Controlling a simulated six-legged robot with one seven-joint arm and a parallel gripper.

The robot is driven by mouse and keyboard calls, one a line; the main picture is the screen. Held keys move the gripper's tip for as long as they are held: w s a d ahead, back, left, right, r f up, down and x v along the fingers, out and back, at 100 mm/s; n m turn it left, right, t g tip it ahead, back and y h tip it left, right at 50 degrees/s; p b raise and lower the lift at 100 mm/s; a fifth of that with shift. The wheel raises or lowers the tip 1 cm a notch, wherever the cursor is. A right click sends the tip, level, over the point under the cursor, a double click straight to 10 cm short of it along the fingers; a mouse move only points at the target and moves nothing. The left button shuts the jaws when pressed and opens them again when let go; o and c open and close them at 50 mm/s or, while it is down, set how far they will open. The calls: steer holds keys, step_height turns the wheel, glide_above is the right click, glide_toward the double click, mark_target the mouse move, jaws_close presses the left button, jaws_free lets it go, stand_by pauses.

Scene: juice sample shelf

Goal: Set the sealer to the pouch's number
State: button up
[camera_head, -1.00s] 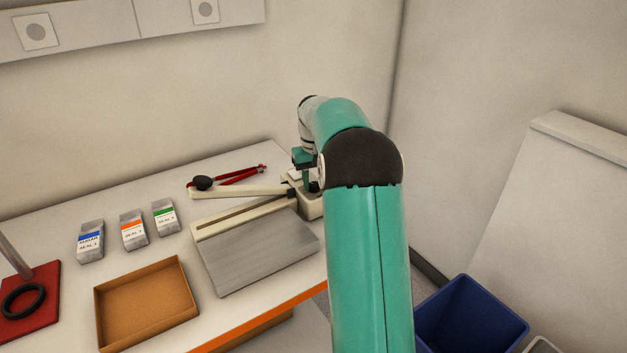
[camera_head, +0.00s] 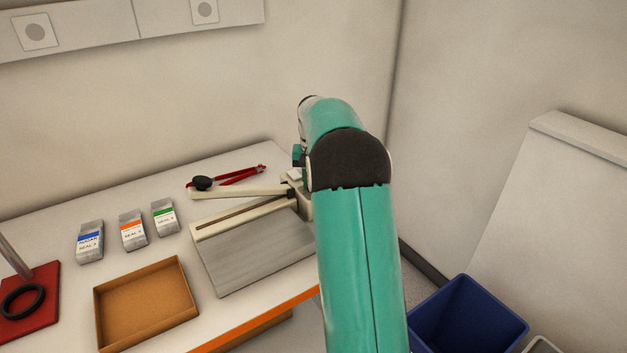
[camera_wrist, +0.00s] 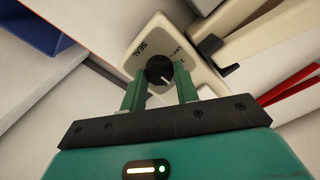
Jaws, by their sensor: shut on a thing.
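The sealer (camera_head: 258,250) lies on the table with its cream lever arm (camera_head: 240,191) and grey plate. Its control box (camera_wrist: 152,35) shows in the wrist view with the word SEAL and small numbers around a black knob (camera_wrist: 158,70). The knob has a white pointer line; I cannot tell which number it marks. My gripper (camera_wrist: 160,80) is shut on the knob, one green finger on each side.
An empty cardboard tray (camera_head: 104,318) is in front of the pouches. A red base (camera_head: 45,296) with a post and black ring is at far left. A red-handled tool (camera_head: 240,176) lies behind the sealer. A blue bin (camera_head: 468,318) stands on the floor right.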

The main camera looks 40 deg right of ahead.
steer(key=o, duration=1)
steer(key=shift+c, duration=0.2)
step_height(320, 180, up, 14)
